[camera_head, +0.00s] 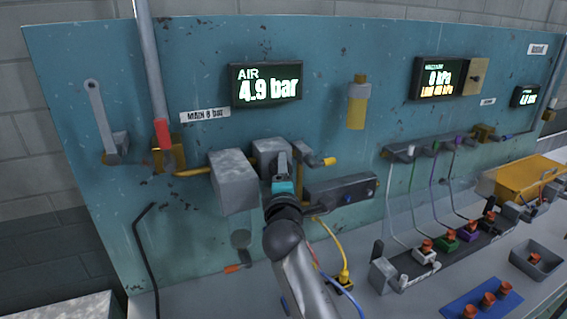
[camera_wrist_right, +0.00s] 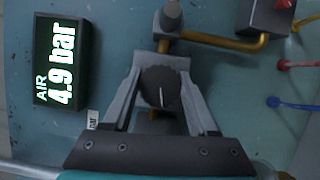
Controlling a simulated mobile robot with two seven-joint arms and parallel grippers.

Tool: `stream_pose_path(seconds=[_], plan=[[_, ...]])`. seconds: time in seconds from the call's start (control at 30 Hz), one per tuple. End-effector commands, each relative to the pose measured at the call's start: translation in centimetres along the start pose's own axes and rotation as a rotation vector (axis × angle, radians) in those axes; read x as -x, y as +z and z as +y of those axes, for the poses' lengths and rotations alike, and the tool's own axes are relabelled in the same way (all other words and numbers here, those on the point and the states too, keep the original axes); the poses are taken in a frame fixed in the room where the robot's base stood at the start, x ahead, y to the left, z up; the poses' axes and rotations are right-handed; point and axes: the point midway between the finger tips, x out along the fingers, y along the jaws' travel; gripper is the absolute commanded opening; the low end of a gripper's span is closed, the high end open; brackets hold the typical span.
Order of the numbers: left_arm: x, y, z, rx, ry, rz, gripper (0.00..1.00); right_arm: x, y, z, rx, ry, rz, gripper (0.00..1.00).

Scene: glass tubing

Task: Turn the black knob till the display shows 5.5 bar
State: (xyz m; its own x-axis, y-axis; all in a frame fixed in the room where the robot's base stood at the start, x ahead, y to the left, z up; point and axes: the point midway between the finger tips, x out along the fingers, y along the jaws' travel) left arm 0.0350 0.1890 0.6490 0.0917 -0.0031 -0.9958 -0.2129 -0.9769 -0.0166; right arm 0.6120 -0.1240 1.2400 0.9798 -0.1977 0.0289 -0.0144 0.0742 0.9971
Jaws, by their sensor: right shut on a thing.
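The black knob (camera_wrist_right: 162,90), with a white pointer line, shows in the wrist view between the two fingers of my right gripper (camera_wrist_right: 163,76). The gripper is shut on it, with a finger at each side. In the head view my right gripper (camera_head: 282,172) reaches up to the fittings on the panel, and the knob is hidden there. The AIR display (camera_head: 266,84) reads 4.9 bar in green-white characters. The same display shows turned sideways in the wrist view (camera_wrist_right: 62,62) and also reads 4.9 bar. My left gripper is not in view.
A grey box (camera_head: 234,182) stands out from the teal panel (camera_head: 330,60) just left of my gripper. A brass pipe (camera_wrist_right: 225,42) runs close to the knob. A grey bar fitting (camera_head: 340,189) and a yellow cable (camera_head: 337,245) lie right of my arm.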

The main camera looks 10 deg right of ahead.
Motion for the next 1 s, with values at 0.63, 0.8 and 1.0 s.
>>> stream_pose_path(seconds=[0.63, 0.8, 1.0], plan=[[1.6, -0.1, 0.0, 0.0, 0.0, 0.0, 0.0, 0.0, 0.0, -0.1, -0.137, -0.059, 0.001, 0.03], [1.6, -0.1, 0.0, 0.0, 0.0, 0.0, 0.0, 0.0, 0.0, -0.1, -0.137, -0.059, 0.001, 0.03], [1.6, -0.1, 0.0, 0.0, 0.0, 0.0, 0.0, 0.0, 0.0, -0.1, -0.137, -0.059, 0.001, 0.74]])
